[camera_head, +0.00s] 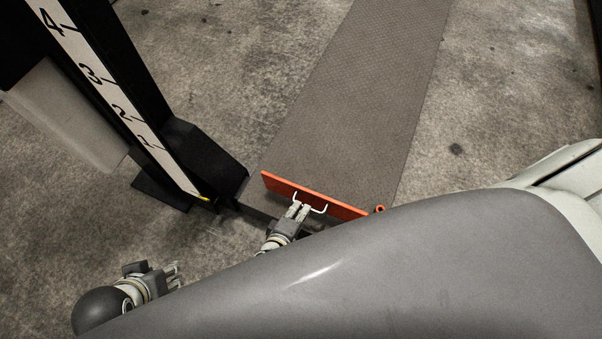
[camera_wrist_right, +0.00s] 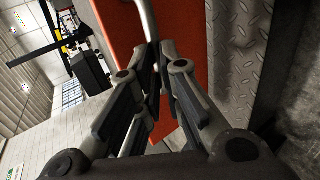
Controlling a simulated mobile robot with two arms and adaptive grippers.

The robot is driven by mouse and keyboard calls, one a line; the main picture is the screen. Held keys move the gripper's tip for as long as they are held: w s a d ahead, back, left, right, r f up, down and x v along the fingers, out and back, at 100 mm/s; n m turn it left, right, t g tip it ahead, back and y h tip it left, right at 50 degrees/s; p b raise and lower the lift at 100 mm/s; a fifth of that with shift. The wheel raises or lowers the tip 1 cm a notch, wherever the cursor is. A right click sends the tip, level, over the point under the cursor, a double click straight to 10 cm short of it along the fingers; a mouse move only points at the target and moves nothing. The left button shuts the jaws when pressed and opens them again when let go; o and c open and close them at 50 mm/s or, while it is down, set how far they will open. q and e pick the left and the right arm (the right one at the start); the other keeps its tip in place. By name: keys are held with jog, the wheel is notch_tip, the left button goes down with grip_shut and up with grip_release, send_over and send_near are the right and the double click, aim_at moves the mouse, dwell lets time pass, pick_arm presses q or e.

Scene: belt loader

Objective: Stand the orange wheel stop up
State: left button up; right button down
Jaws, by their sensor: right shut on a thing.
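The orange wheel stop (camera_head: 275,182) is a long flat plate across the near end of the grey patterned deck (camera_head: 350,100). From above it shows as a narrow strip, raised on edge; its exact tilt is hard to tell. A pale bent handle (camera_head: 322,210) sits on its near side. My right gripper (camera_head: 302,208) is at that handle, shut on it. In the right wrist view the fingers (camera_wrist_right: 157,75) close around the handle (camera_wrist_right: 149,22) in front of the orange plate (camera_wrist_right: 185,50). My left gripper (camera_head: 175,274) is low at left, away from the stop; its jaw gap is unclear.
A black post with a numbered white scale (camera_head: 92,75) and a dark base block (camera_head: 205,158) stands left of the deck. A grey box (camera_head: 65,115) is beside the post. A small orange ring (camera_head: 379,209) is at the stop's right end. Concrete floor (camera_head: 500,90) is open at right.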

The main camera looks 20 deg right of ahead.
pick_arm(q)
jog(key=shift+w+d+f, duration=0.1)
jog(key=shift+w, duration=0.1)
pick_arm(e)
jog(key=shift+s+d+f, duration=0.1)
jog(key=shift+d+f, duration=0.2)
jog(key=shift+f, duration=0.3)
jog(key=c, duration=1.8)
grip_release()
jog(key=shift+c, duration=0.2)
jog(key=o, duration=0.3)
jog(key=shift+f, duration=0.15)
pick_arm(q)
jog(key=shift+w+d, duration=0.1)
jog(key=shift+w, duration=0.15)
pick_arm(e)
jog(key=shift+a, duration=0.15)
jog(key=v, duration=1.2)
jog(key=shift+w+r, duration=0.25)
jog(key=shift+r, duration=0.1)
